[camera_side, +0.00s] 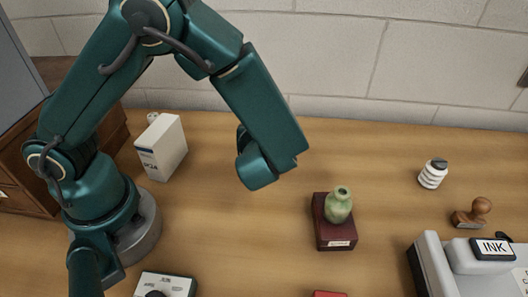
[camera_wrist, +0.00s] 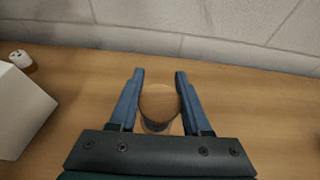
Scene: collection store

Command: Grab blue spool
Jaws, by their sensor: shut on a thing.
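In the wrist view, my gripper (camera_wrist: 158,76) has its two blue fingers on either side of a round wooden-topped spool (camera_wrist: 158,101). The fingers are shut on it. Its pale wooden end faces the camera, with a narrow dark band and a pale lower edge below. I cannot make out the colour of its winding clearly. I cannot tell whether it touches the table. In the side view, my gripper and the spool are hidden behind my arm.
A white box (camera_side: 162,146) stands left of my gripper. A green vase (camera_side: 338,205) stands on a dark red box (camera_side: 334,236). A white jar (camera_side: 432,174), a wooden stamp (camera_side: 472,214) and an ink pad (camera_side: 484,254) are at right. The tabletop between box and jar looks mostly clear.

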